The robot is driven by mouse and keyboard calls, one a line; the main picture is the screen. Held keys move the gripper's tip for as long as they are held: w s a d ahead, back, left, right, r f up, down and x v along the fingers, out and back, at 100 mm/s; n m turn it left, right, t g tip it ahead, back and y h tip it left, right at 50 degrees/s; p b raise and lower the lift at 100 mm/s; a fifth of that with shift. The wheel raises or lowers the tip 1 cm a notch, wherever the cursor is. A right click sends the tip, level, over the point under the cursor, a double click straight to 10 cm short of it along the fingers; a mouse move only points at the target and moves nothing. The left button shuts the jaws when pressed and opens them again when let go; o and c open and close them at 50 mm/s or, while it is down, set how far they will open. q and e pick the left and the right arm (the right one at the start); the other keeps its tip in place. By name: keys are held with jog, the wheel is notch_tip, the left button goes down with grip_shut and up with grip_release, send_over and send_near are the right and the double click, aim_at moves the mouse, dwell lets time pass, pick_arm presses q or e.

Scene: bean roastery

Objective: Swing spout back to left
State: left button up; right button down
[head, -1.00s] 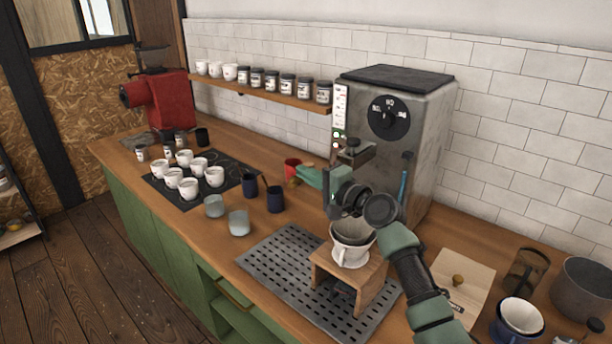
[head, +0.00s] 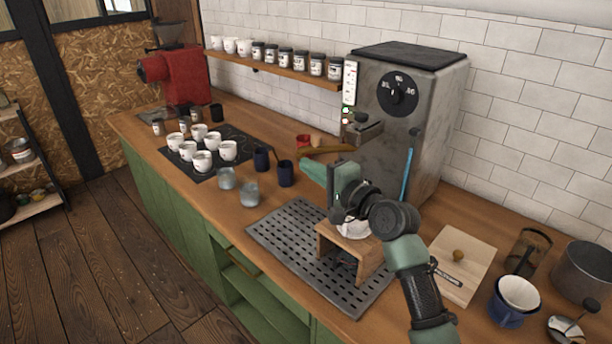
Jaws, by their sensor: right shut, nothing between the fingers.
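The grey water boiler (head: 432,110) stands against the tiled wall. Its brass-brown spout (head: 328,151) reaches out to the left from below the tap bracket, over the counter near a red cup (head: 303,141). My right gripper (head: 308,170) is shut and empty, just below and in front of the spout in the picture. A small gap seems to show between them; contact is hard to judge. A white dripper (head: 354,229) on a wooden stand (head: 345,245) is partly hidden by my right arm. My left gripper is out of view.
A perforated drip tray (head: 290,235) lies under the stand. Blue cups (head: 285,174) and grey glasses (head: 249,195) stand to the left of it. A wooden board (head: 463,265) and pots lie right.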

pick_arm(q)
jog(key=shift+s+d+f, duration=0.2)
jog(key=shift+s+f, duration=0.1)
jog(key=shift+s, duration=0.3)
pick_arm(e)
jog(key=s, duration=0.1)
jog(key=s+a, duration=0.1)
jog(key=shift+s, duration=0.35)
jog(key=shift+d+r, duration=0.1)
jog(key=shift+d, duration=0.05)
